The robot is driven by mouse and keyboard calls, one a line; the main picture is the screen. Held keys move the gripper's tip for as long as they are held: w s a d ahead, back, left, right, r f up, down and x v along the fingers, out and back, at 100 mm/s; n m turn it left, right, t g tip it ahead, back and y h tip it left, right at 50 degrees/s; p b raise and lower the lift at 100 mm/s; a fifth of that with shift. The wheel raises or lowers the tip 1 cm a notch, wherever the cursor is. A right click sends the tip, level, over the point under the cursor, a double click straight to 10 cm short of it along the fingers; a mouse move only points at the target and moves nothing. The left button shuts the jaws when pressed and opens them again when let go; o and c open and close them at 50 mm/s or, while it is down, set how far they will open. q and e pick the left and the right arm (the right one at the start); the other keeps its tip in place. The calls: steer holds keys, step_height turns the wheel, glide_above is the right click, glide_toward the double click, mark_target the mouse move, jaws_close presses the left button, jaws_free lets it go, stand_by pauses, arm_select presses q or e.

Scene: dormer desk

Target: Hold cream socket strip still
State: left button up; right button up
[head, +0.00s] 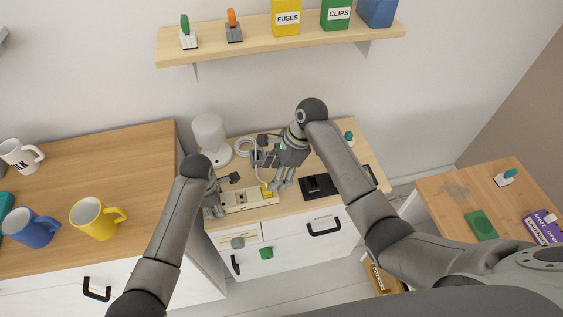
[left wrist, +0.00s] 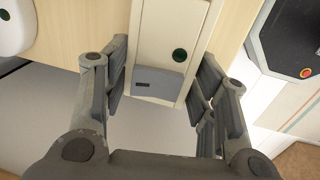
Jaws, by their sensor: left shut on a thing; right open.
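The cream socket strip (head: 245,200) lies on the light wooden desk, its left end at my left gripper (head: 213,208). In the left wrist view the strip (left wrist: 172,30) runs between the two fingers of my left gripper (left wrist: 163,72), which is shut on its end. That end has a grey block and a dark green round spot. My right gripper (head: 277,185) is open over the strip's right end, by a small yellow piece (head: 266,191). Whether its fingers touch the yellow piece cannot be told.
A white lamp-like object (head: 209,134) stands behind the strip. A black box (head: 319,186) lies to the right on the desk. A wooden cabinet top on the left bears a yellow mug (head: 95,219) and a blue mug (head: 30,227). A shelf (head: 260,43) hangs above.

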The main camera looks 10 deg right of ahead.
mark_target(267, 192)
steer(key=x, duration=0.6)
steer(key=shift+a, duration=0.1)
steer(key=c, duration=1.1)
